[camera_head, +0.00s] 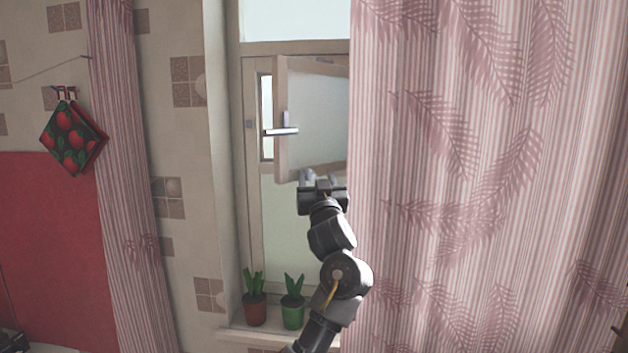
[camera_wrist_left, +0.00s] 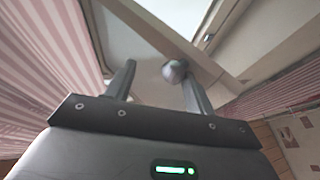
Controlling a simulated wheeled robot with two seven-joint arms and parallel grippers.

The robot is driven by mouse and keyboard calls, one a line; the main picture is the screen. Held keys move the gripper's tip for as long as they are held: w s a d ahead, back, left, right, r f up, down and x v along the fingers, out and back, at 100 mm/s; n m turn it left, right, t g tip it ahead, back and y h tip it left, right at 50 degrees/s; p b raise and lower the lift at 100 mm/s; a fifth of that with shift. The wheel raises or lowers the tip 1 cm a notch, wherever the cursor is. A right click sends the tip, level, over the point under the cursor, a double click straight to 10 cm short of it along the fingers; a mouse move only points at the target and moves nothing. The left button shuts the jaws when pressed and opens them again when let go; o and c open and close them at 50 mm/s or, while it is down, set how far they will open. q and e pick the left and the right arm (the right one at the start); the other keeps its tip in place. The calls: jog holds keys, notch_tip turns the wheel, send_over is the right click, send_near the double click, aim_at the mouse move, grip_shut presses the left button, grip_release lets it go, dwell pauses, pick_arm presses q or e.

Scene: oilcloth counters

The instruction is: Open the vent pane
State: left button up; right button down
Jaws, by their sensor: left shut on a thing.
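The vent pane (camera_head: 315,118) is a small framed pane high in the window, swung out from its opening so that a gap shows at its left side. A metal handle (camera_head: 282,131) sits on its left stile. My right gripper is out of view.
A striped pink curtain (camera_head: 490,180) hangs close on the right and covers the window's right part. Two potted plants (camera_head: 254,309) (camera_head: 292,311) stand on the sill (camera_head: 232,335) below my arm. Another curtain (camera_head: 122,170) and red potholders (camera_head: 74,138) hang on the left.

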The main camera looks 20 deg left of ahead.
pick_arm(q)
jog(key=shift+d+r, duration=0.1)
jog(key=b+v, duration=0.5)
jog(key=v, duration=0.5)
jog(key=shift+s+f, duration=0.25)
jog(key=shift+f, duration=0.05)
